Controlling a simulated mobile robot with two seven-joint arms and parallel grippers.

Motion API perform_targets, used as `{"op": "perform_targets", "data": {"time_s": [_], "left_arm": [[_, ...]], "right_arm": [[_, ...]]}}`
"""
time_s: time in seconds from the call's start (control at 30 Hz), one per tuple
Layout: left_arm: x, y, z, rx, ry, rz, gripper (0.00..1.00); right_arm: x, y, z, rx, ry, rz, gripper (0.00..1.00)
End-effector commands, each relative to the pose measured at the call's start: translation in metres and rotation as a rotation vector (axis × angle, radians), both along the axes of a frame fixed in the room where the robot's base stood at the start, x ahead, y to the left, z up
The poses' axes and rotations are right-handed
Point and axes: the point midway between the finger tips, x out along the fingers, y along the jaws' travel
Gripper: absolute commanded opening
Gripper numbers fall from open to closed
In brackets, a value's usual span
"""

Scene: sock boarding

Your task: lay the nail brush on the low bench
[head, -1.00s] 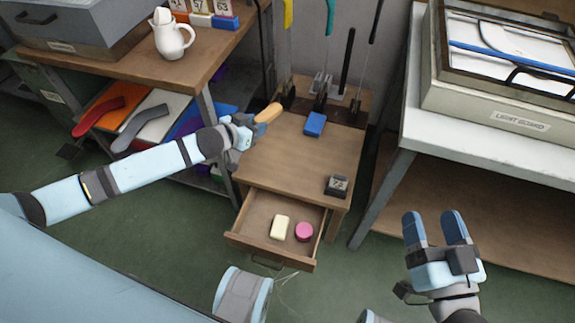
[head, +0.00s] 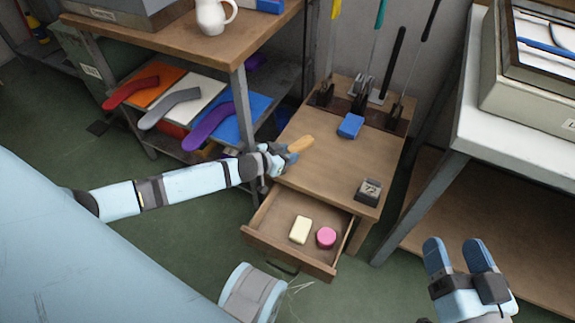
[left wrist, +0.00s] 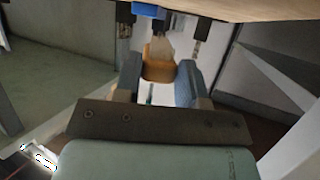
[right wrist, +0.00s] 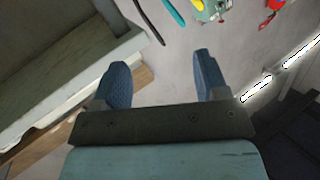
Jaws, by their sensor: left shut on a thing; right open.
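The nail brush (head: 300,144), an orange-tan block, is in my left gripper (head: 284,152). In the head view it shows over the left part of the low bench (head: 335,165), a wooden bench with an open drawer; I cannot tell whether it touches the top. In the left wrist view the nail brush (left wrist: 158,70) sits between the fingers of my left gripper (left wrist: 158,82), with a pale part above it. My right gripper (head: 460,256) is open and empty at the right, away from the bench; its spread fingers also show in the right wrist view (right wrist: 158,80).
A blue block (head: 350,126) and a small black block (head: 368,191) lie on the bench. Tools stand in a rack (head: 375,115) along its back. The drawer (head: 284,253) holds a cream soap and a pink puck. A shelf table (head: 205,50) and a white table (head: 480,130) flank the bench.

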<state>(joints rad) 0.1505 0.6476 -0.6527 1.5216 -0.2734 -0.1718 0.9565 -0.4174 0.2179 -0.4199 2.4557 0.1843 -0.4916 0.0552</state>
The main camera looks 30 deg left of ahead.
Motion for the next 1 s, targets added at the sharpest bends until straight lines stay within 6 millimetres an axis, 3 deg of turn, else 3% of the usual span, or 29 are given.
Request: {"op": "perform_targets", "data": {"time_s": [0.27,1.0], "left_arm": [[0.000,0.000,-0.041,-0.001,0.002,0.001,0.14],[-0.001,0.000,-0.055,0.000,0.004,0.002,0.14]], "right_arm": [[0.005,-0.002,-0.017,-0.054,-0.017,0.014,0.67],[0.008,-0.005,-0.013,-0.077,-0.053,0.012,0.67]]}}
